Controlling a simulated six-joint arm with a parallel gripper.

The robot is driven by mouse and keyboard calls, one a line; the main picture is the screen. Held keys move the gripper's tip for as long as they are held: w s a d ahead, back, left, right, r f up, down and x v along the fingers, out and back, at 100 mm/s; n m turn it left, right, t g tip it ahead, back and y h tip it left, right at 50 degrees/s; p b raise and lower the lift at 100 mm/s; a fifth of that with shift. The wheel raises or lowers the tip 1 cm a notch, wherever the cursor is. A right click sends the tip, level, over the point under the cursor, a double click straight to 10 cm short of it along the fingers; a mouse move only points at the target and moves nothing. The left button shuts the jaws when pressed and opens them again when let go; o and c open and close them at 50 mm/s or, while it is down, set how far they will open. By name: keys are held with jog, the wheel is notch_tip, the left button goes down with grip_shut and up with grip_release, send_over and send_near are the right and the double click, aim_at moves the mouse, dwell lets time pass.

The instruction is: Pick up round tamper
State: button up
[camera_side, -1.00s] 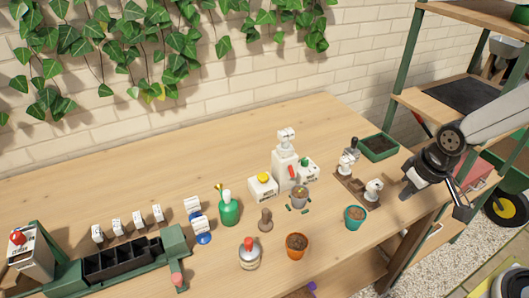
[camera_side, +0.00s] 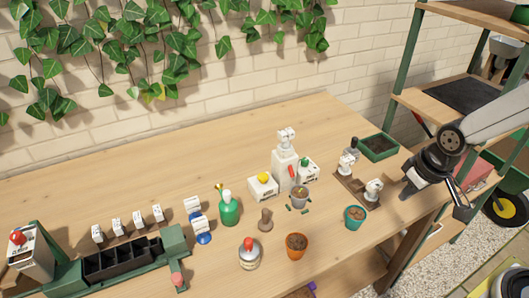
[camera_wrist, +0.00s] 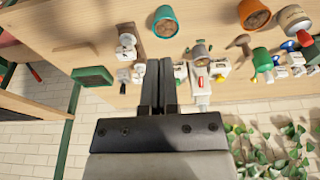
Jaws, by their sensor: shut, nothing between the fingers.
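A brown wooden piece with a round base and a narrower handle (camera_side: 265,220), which looks like the round tamper, stands on the table (camera_side: 150,190) between the green bottle and the orange pot. It also shows in the wrist view (camera_wrist: 239,42), up and right of my fingers. My gripper (camera_side: 462,212) is at the right end of the table, far from the tamper. In the wrist view my gripper (camera_wrist: 160,64) has its two fingers side by side, shut with nothing held.
Near the tamper are an orange pot (camera_side: 297,246), a green bottle (camera_side: 229,211), a red-capped jar (camera_side: 249,256) and a white dispenser (camera_side: 285,170). A teal pot (camera_side: 355,217) and a green soil tray (camera_side: 380,147) lie toward my arm. The table's back left is clear.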

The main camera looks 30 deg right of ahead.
jog(key=o, duration=0.9)
jog(key=shift+w, duration=0.1)
jog(key=n+g, duration=0.3)
jog(key=n, duration=1.6)
send_over(265, 210)
jog(key=f, duration=0.6)
jog(key=d+f, duration=0.1)
jog(key=f, duration=0.2)
jog(key=shift+f, duration=0.2)
jog(key=shift+a+f+n, duration=0.25)
jog(key=shift+a+n, duration=0.15)
jog(key=shift+a, duration=0.1)
jog(key=shift+f, duration=1.3)
